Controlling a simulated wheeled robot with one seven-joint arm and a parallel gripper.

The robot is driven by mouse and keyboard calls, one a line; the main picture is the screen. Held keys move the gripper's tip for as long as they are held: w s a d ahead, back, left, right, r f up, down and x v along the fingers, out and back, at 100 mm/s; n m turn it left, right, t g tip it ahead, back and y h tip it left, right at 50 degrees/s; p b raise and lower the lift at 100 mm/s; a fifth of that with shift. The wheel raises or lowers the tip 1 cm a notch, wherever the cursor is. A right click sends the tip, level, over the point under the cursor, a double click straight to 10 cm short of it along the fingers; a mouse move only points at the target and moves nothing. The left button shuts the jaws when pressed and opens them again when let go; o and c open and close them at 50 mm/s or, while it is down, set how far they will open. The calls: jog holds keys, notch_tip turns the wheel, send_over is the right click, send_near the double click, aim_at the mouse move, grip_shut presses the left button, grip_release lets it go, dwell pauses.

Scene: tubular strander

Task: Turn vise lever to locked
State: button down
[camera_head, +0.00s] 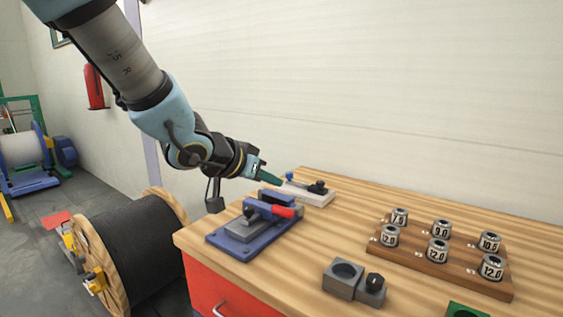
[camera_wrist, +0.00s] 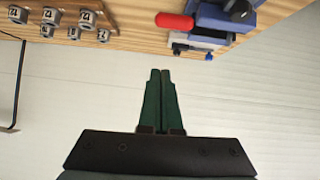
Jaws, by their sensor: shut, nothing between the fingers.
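The blue vise (camera_head: 254,230) sits on the wooden bench near its left edge, with a grey block held in it. Its lever has a red handle (camera_head: 283,211) that points to the right in the head view. In the wrist view, the vise (camera_wrist: 215,20) is at the top right and the red handle (camera_wrist: 174,21) points left. My gripper (camera_head: 279,182) is in the air above and behind the vise, apart from the lever. In the wrist view its two green fingers (camera_wrist: 160,72) are together with nothing between them.
A light block with dark fittings (camera_head: 307,191) lies behind the vise, close to my fingertips in the picture. A wooden rack (camera_head: 440,262) with several numbered dies is at the right. A grey holder (camera_head: 354,281) stands at the front. A cable reel (camera_head: 130,250) stands left of the bench.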

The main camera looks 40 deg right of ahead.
notch_tip(320, 180, up, 4)
jog(key=y+p, duration=0.2)
jog(key=p, duration=0.2)
jog(key=b, duration=0.4)
send_over(281, 210)
jog(key=d, duration=0.2)
notch_tip(281, 210, down, 8)
jog(key=shift+a+f, duration=0.65)
jog(key=shift+f, duration=0.25)
jog(key=shift+a+f, duration=0.3)
jog(key=shift+f, duration=0.25)
